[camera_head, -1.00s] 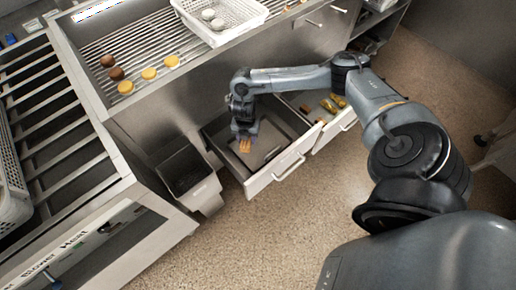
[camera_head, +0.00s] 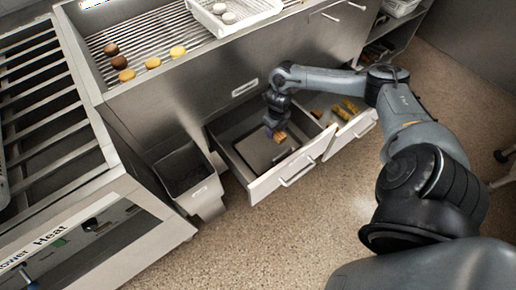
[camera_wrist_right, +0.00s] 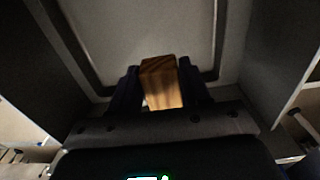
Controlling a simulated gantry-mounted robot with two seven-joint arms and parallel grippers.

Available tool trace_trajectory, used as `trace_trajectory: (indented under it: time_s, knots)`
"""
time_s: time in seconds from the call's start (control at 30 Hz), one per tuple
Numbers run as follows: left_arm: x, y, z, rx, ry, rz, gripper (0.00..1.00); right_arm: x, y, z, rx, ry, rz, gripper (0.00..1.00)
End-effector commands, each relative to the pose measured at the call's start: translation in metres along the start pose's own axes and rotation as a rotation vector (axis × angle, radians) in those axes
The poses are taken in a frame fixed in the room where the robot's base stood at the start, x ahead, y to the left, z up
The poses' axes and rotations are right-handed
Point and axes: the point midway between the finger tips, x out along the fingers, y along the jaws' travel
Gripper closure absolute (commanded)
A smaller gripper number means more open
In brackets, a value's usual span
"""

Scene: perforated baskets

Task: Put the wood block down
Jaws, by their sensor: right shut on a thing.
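The wood block (camera_head: 281,136) is small and light brown with visible grain. My right gripper (camera_head: 274,127) is shut on it, over the right part of the open left drawer (camera_head: 285,178). In the right wrist view the block (camera_wrist_right: 160,82) sits between the two dark fingers (camera_wrist_right: 160,92), with a pale, dark-edged flat panel (camera_wrist_right: 140,30) beyond it. I cannot tell whether the block touches the drawer's floor. My left gripper is not in view.
A second open drawer (camera_head: 352,135) to the right holds several yellow and brown items. A grey bin (camera_head: 192,175) stands left of the drawers. A white perforated basket (camera_head: 240,14) and several round items lie on the slatted counter (camera_head: 150,45) above.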

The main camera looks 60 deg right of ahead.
Motion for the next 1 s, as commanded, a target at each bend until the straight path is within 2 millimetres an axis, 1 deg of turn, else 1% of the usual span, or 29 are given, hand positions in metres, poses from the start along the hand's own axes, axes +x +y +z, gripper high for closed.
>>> trace_trajectory:
  time_s: [0.03,0.2,0.3,0.4,0.53,0.67,0.77,0.9,1.0]
  knots:
    - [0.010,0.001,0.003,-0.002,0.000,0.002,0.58,0.012,0.013,0.005,0.000,-0.002,0.007,0.84]
    - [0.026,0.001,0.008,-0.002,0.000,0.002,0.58,0.033,0.045,0.018,0.000,-0.002,0.006,0.84]
    - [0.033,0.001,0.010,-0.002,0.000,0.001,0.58,0.041,0.060,0.024,0.000,-0.001,0.004,0.84]
    - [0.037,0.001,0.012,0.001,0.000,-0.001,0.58,0.047,0.070,0.028,0.002,-0.001,0.002,0.84]
    - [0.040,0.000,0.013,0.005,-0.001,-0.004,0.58,0.050,0.077,0.031,0.002,0.000,0.001,0.84]
    - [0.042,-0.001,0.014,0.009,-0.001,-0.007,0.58,0.054,0.078,0.031,0.002,0.000,0.000,0.84]
    - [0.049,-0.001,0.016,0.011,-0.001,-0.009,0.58,0.064,0.078,0.031,0.001,0.002,-0.001,0.84]
    - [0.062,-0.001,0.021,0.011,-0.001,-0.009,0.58,0.084,0.078,0.030,0.002,0.002,-0.001,0.84]
    - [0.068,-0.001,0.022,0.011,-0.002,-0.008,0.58,0.092,0.078,0.031,0.003,0.001,0.000,0.84]
